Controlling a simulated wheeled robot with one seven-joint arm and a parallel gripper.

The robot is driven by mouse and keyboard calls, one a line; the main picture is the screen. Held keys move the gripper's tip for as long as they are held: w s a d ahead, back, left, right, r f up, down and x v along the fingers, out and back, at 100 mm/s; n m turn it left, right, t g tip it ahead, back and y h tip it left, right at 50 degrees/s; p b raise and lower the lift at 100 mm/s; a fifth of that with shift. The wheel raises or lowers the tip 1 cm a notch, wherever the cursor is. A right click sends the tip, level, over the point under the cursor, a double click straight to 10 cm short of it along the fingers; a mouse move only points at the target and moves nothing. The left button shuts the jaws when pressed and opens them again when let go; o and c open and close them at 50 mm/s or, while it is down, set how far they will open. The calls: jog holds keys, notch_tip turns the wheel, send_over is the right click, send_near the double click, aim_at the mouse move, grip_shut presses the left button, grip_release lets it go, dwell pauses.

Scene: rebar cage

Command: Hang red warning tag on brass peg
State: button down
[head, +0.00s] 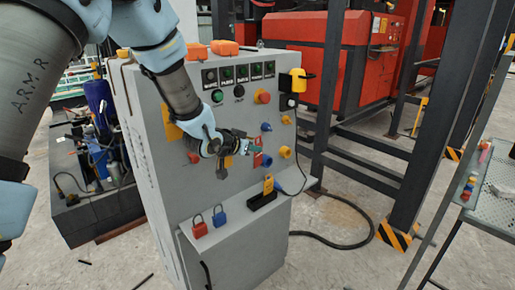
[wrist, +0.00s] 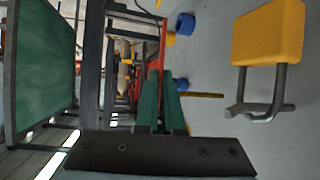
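The red warning tag (head: 258,159) shows at the tip of my gripper (head: 253,148), in front of the grey panel in the head view. In the wrist view, a thin red edge (wrist: 162,50) shows between and beyond the green fingers of my gripper (wrist: 162,100), which are close together on it. The brass peg (wrist: 204,95) sticks out from the panel just right of the fingers in the wrist view, its tip near the right finger. The tag looks apart from the peg, though its hole is not visible. I cannot pick out the peg in the head view.
A yellow padlock (wrist: 268,35) and blue knobs (wrist: 185,24) are close by on the panel. A red padlock (head: 199,227), a blue padlock (head: 219,217) and a black tray (head: 262,200) are on the cabinet's ledge. A yellow knob (head: 285,152) is right of the tag.

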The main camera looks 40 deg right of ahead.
jog(key=shift+w+d+f+p, duration=0.15)
jog(key=shift+w+p, duration=0.1)
jog(key=shift+w, duration=0.6)
jog(key=shift+w+a+f+p, duration=0.1)
jog(key=shift+w+p, duration=0.1)
jog(key=shift+w, duration=0.65)
jog(key=shift+w+d+f+p, duration=0.15)
jog(key=shift+w+p, duration=0.1)
jog(key=shift+w, duration=0.6)
jog(key=shift+a, duration=0.1)
jog(key=c, duration=1)
grip_release()
jog(key=shift+o, duration=0.2)
jog(key=b+v, duration=0.2)
jog(key=v, duration=0.8)
jog(key=shift+a+r+b, duration=0.25)
jog(key=shift+a+b, duration=0.05)
jog(key=shift+b, duration=0.1)
